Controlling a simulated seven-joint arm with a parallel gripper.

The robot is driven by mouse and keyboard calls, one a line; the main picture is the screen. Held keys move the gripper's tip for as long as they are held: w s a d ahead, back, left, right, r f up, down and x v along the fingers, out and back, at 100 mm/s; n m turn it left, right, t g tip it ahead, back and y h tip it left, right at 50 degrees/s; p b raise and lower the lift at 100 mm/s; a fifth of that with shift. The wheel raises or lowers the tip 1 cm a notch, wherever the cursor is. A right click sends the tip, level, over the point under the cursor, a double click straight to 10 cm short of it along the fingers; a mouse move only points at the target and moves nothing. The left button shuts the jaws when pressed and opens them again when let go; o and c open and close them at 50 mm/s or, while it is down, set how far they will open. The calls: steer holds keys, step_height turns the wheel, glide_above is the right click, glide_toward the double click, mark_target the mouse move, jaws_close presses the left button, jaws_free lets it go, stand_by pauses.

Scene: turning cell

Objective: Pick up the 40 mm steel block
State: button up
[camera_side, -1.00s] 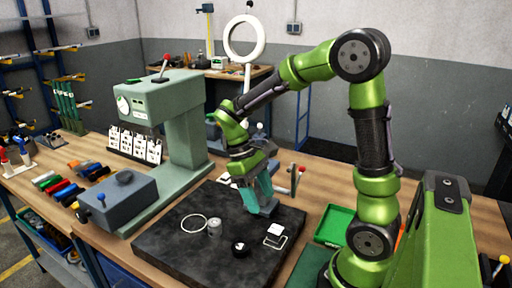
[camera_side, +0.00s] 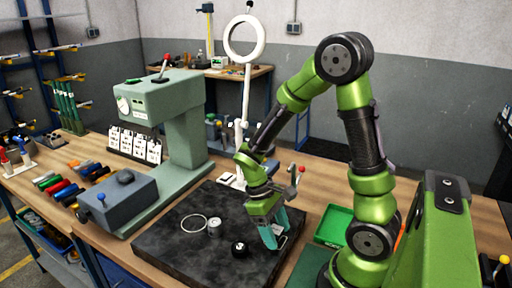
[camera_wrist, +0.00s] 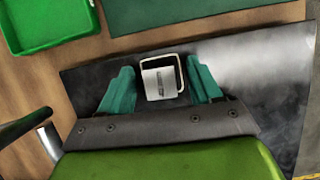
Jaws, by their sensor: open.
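The steel block (camera_wrist: 159,84), a small light grey square with a dark mark on its face, shows in the wrist view. It lies between the two teal fingers of my gripper (camera_wrist: 160,76), with a visible gap on each side. The fingers are open. A thin pale square loop (camera_wrist: 178,62) shows beyond the block and at its sides; I cannot tell if it touches the block. In the side view my gripper (camera_side: 279,239) is low over the dark plate (camera_side: 180,252), near its right edge, and its fingers mostly hide the block.
On the plate, left of my gripper, are a black round piece (camera_side: 239,249), a silver cylinder (camera_side: 214,229) and a thin ring (camera_side: 193,223). A green tray (camera_side: 333,227) stands to the right. A grey-green machine (camera_side: 185,125) stands behind left. The plate's front is clear.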

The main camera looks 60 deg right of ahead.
steer(key=shift+c, duration=0.5)
jaws_close()
steer(key=shift+r, duration=0.1)
